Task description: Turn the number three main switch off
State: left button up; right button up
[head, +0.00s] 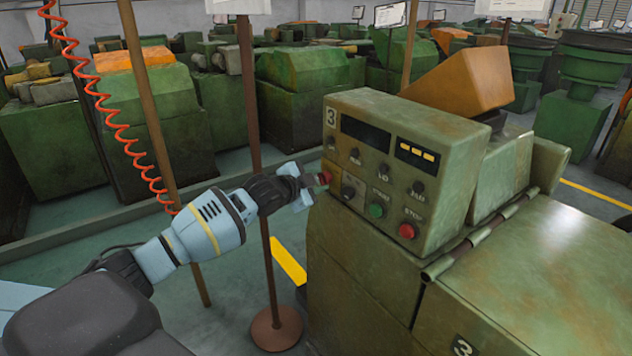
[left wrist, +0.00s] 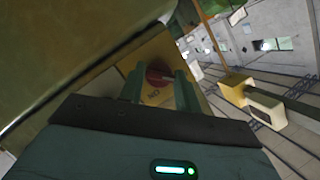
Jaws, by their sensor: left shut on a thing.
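The number three machine's green control box (head: 405,170) carries a "3" label at its upper left. The main switch has a red knob (head: 325,178) at the box's left side. In the left wrist view the red knob (left wrist: 157,74) sits on a yellowish plate (left wrist: 156,94) between my two fingers. My left gripper (head: 308,184) reaches in from the left and is shut on this knob. The knob's exact turn angle is hard to tell, as the fingers partly cover it. My right gripper is not in view.
The box's front has a green button (head: 376,211), a red stop button (head: 407,231) and several black knobs. A brown post (head: 262,200) on a round base stands beside my left arm. A red coiled hose (head: 120,123) hangs at the left. Green machines fill the background.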

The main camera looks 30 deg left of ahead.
pick_arm(q)
jog(key=shift+r, duration=0.1)
dwell(0.3)
jog(key=o, duration=1)
jog(key=v, duration=0.7)
jog(key=shift+s+a, duration=0.1)
jog(key=shift+s, duration=0.3)
